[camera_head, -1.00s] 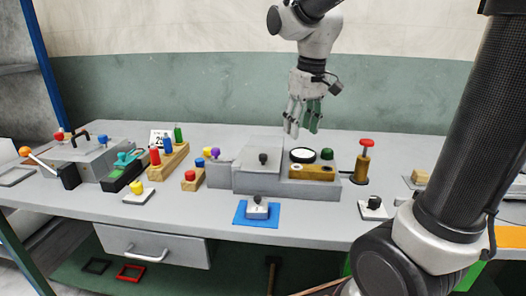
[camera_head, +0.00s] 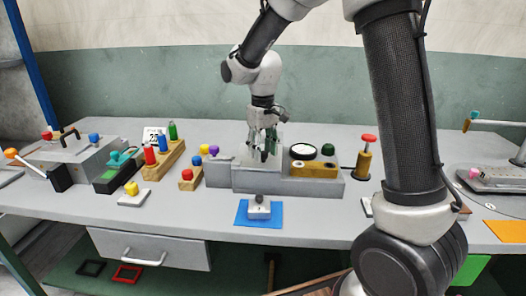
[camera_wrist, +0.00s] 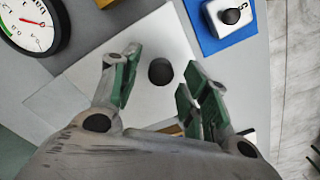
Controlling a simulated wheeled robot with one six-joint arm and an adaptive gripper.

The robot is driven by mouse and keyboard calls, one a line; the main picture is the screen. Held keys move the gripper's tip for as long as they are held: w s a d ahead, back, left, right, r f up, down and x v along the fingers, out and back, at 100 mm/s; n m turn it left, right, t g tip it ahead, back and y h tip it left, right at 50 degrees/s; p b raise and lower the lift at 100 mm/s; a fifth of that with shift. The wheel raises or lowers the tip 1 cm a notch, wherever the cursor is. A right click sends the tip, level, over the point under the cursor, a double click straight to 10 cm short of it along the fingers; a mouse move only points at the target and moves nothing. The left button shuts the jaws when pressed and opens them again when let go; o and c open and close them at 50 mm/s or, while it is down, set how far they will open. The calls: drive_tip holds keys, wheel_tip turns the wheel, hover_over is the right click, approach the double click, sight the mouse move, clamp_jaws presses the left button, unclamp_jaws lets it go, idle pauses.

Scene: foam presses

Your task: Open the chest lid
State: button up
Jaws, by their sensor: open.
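The chest is a grey box (camera_head: 245,181) in the middle of the table, with a light grey lid lying shut on it. The lid (camera_wrist: 155,35) and its dark round knob (camera_wrist: 160,71) show in the wrist view; in the head view my gripper largely hides the knob. My gripper (camera_head: 264,152) points down over the lid. In the wrist view its green-padded fingers are apart, one on each side of the knob. Whether they touch the knob or lid cannot be told.
A round gauge (camera_wrist: 36,24) and a red-topped brass post (camera_head: 365,158) stand right of the lid. A blue mat (camera_head: 240,217) bearing a small knobbed block lies in front. Colored pegs in wooden racks (camera_head: 163,163) stand left.

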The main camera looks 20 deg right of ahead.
drive_tip(key=shift+f, duration=0.35)
clamp_jaws()
drive_tip(key=w+d, duration=0.1)
drive_tip(key=w, duration=0.3)
drive_tip(key=w+d, duration=0.2)
drive_tip(key=w, duration=0.2)
drive_tip(key=w+d, duration=0.2)
drive_tip(key=w, duration=0.3)
drive_tip(key=shift+d, duration=0.2)
unclamp_jaws()
